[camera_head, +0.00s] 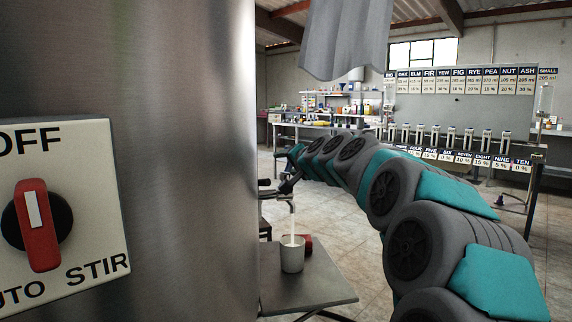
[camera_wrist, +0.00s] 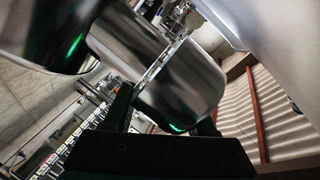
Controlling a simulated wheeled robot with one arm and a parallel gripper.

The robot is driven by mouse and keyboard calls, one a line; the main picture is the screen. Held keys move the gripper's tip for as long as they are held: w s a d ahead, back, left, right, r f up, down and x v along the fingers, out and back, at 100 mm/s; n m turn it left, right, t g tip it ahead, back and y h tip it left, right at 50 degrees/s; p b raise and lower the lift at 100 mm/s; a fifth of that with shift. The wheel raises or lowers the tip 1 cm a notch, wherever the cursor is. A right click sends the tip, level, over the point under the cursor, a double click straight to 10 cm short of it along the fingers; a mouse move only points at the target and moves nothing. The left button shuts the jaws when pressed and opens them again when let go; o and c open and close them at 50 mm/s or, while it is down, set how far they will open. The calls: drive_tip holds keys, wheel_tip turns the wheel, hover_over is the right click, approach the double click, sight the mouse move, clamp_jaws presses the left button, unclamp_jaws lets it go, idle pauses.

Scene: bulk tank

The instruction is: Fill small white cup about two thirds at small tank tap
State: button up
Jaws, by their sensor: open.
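A thin white stream (camera_head: 292,222) runs from the tap (camera_head: 280,194) down into the cup. The level inside the cup cannot be made out. My gripper (camera_head: 290,182) is at the tap, at the far end of my arm, small and partly hidden. In the wrist view my gripper (camera_wrist: 163,112) is open, its dark fingers apart in front of shiny rounded metal (camera_wrist: 180,85). I cannot tell whether a finger touches the tap lever.
The steel tank (camera_head: 190,150) fills the left, with a red selector switch (camera_head: 36,225) on its panel. A red object (camera_head: 306,241) lies behind the cup. A bench with several dispensers (camera_head: 450,140) stands at the back right. Open tiled floor (camera_head: 350,220) lies beyond the shelf.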

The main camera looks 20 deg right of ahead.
drive_tip(key=shift+c, duration=0.2)
clamp_jaws()
idle(1.1)
